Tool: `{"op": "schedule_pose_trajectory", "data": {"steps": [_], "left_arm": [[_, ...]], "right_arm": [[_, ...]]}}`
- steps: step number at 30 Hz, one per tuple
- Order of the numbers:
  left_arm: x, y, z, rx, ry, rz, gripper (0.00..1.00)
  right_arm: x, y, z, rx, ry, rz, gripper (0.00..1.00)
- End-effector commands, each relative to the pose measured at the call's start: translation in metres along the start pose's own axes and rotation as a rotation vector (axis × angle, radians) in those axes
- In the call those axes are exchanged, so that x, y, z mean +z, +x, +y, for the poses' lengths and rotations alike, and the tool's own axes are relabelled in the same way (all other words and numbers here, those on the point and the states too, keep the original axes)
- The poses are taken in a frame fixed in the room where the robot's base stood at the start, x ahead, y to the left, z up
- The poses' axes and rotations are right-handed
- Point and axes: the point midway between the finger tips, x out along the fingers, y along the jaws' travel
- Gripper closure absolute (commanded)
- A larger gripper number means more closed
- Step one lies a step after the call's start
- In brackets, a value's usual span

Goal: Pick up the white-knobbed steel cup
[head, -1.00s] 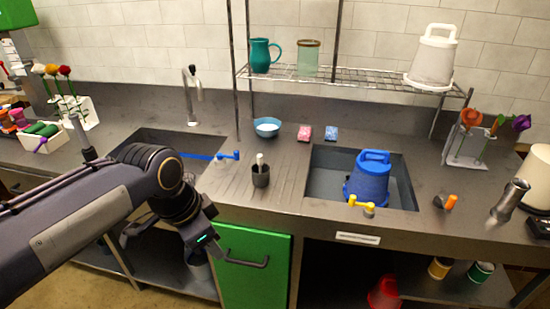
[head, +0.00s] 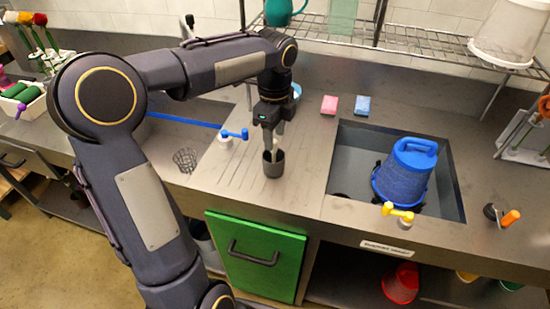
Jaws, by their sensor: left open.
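My right gripper is not in view.
Pink (head: 329,104) and blue (head: 363,105) sponges lie behind.

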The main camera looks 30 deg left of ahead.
Motion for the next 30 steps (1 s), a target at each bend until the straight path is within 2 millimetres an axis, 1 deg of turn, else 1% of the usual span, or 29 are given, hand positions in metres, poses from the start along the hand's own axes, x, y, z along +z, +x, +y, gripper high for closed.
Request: {"op": "schedule_pose_trajectory", "data": {"steps": [3, 7, 10, 16, 17, 26, 27, 30], "left_arm": [[0.002, 0.02, 0.001, 0.005, -0.002, 0.001, 0.57], [0.002, 0.036, 0.001, 0.002, -0.001, 0.001, 0.57], [0.002, 0.042, 0.001, 0.001, -0.001, 0.001, 0.57], [0.002, 0.042, 0.001, -0.001, -0.001, 0.001, 0.57], [0.002, 0.042, 0.001, -0.001, -0.001, 0.001, 0.59], [0.002, 0.042, 0.001, 0.0, -0.002, 0.001, 0.98], [0.002, 0.042, 0.001, 0.0, -0.002, 0.001, 1.0], [0.002, 0.042, 0.001, 0.0, -0.002, 0.001, 1.0]], "right_arm": [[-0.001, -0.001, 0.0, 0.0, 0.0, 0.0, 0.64], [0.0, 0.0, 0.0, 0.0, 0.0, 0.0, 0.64], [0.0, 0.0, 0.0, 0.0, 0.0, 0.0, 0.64], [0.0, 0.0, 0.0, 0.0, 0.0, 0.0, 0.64], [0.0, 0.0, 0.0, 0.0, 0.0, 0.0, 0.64], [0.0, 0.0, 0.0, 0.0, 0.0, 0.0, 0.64], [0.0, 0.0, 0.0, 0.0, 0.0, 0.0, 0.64], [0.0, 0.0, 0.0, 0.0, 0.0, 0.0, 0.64]]}}
